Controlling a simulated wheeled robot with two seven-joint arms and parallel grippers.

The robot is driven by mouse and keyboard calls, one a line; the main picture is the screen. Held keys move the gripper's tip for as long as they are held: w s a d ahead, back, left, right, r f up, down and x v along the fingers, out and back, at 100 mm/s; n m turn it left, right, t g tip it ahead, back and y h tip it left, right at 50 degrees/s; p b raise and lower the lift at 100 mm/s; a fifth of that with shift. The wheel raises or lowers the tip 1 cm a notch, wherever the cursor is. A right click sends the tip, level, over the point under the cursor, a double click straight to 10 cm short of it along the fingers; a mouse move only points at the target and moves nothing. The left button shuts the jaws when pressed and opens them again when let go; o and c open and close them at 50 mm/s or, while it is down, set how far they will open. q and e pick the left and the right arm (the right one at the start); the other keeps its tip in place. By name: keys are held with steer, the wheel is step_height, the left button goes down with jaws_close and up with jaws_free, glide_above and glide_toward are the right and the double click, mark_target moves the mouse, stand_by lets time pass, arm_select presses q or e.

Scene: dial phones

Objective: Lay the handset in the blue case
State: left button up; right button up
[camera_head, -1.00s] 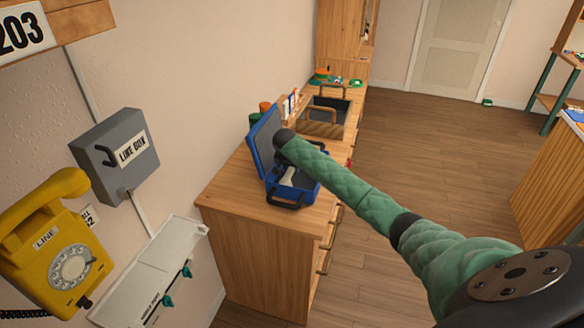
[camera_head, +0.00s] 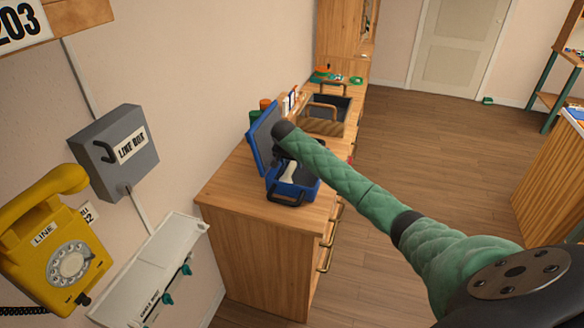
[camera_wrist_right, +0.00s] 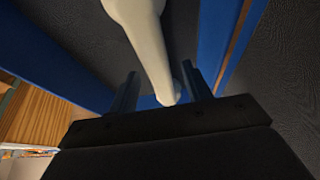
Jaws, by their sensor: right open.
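The blue case (camera_head: 286,198) stands open on the wooden cabinet, its lid (camera_head: 262,140) raised on the left. A cream handset (camera_head: 290,173) shows inside the case, partly hidden by my right arm. In the right wrist view, the cream handset (camera_wrist_right: 150,45) runs from the top edge down toward the gap between my fingers. My right gripper (camera_wrist_right: 161,88) is open, with a finger on either side of the handset's lower end. In the head view the gripper is mostly hidden by the lid and wrist. My left gripper is not in view.
The wooden cabinet (camera_head: 240,210) stands along the wall, with a wooden organiser (camera_head: 322,124) behind the case. A yellow dial phone (camera_head: 50,235), a grey line box (camera_head: 115,150) and a white panel (camera_head: 150,270) are on the left wall. The floor (camera_head: 430,150) to the right is clear.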

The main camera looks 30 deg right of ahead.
arm_select(q)
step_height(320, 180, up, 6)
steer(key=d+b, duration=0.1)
steer(key=b, duration=0.1)
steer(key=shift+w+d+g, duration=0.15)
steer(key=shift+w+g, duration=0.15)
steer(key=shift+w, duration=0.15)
arm_select(e)
steer(key=v, duration=0.9)
steer(key=shift+r, duration=0.2)
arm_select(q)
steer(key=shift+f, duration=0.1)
arm_select(e)
steer(key=shift+f, duration=0.1)
